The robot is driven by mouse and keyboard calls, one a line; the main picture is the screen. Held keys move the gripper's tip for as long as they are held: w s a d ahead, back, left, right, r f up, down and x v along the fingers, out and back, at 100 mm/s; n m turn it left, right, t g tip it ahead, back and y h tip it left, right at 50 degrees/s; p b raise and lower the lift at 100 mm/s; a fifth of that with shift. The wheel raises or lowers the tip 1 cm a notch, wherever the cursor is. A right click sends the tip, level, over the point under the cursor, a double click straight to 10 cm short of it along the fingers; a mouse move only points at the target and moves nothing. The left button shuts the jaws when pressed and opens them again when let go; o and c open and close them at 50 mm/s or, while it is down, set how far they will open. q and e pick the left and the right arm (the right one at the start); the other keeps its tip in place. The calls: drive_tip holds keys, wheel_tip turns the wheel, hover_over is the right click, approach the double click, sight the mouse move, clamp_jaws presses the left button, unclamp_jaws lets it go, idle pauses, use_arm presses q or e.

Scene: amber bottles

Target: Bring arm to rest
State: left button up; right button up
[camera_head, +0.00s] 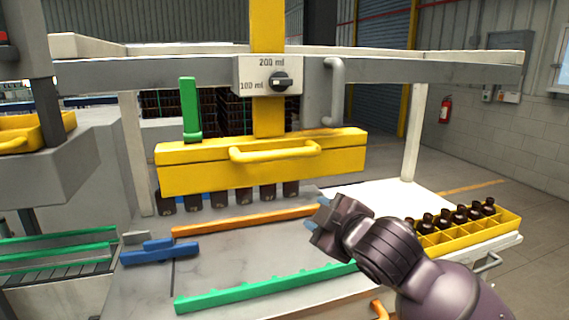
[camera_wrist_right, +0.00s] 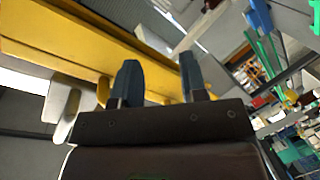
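My right arm comes in from the lower right of the head view. Its gripper (camera_head: 318,222) is held above the grey table, in front of the yellow bar's right part. In the right wrist view the two dark blue fingers of the right gripper (camera_wrist_right: 160,82) stand apart with nothing between them. The yellow bar (camera_head: 300,165) with its handle shows behind them there too (camera_wrist_right: 60,35). My left gripper is in neither view.
Amber bottles (camera_head: 217,197) stand in a row under the yellow bar. A yellow crate (camera_head: 470,240) with several bottles sits at right. An orange rail (camera_head: 240,221), a green rail (camera_head: 255,289) and a blue block (camera_head: 158,254) lie on the table. A knob (camera_head: 281,82) sits above.

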drive_tip(key=s+d+f+m+h, duration=0.1)
drive_tip(key=s+d+f+m, duration=0.2)
drive_tip(key=f, duration=0.5)
drive_tip(key=s+d+f+m+h, duration=0.1)
drive_tip(key=d+f+m, duration=0.25)
drive_tip(key=f, duration=0.55)
drive_tip(key=s+d+f+m+h, duration=0.1)
drive_tip(key=s+d+f+m, duration=0.15)
drive_tip(key=d+f, duration=0.4)
drive_tip(key=s+d+f+m+g+h, duration=0.1)
drive_tip(key=s+d+f, duration=0.3)
drive_tip(key=s+f, duration=0.4)
drive_tip(key=s+d+f+m+g+h, duration=0.1)
drive_tip(key=s+d+f+m, duration=0.3)
drive_tip(key=s+f, duration=0.5)
drive_tip(key=shift+s+f+h, duration=0.15)
drive_tip(key=shift+s+h, duration=0.5)
drive_tip(key=shift+h, duration=0.25)
